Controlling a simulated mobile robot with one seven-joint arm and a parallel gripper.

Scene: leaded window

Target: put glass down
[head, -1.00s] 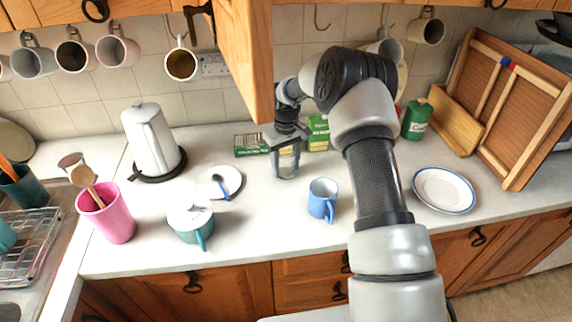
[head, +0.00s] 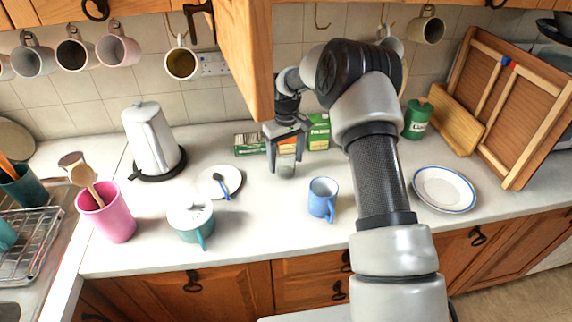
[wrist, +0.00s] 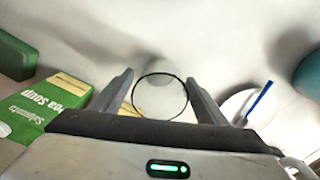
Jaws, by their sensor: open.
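The clear glass (head: 286,167) stands upright on the worktop (head: 262,225), in front of the boxes at the back. In the wrist view its round dark rim shows as a circle (wrist: 160,98) between the fingers. My gripper (head: 286,159) points down over the glass, one finger on each side. The gripper is open, with gaps showing between the fingers and the rim in the wrist view (wrist: 159,78). The glass's lower part is faint in the head view.
Green boxes (head: 319,132) stand close behind. A saucer with a spoon (head: 219,181) is to the left and a blue mug (head: 322,197) in front right. A wooden cupboard (head: 240,60) hangs above. The worktop between the teal pot (head: 190,219) and the blue mug is clear.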

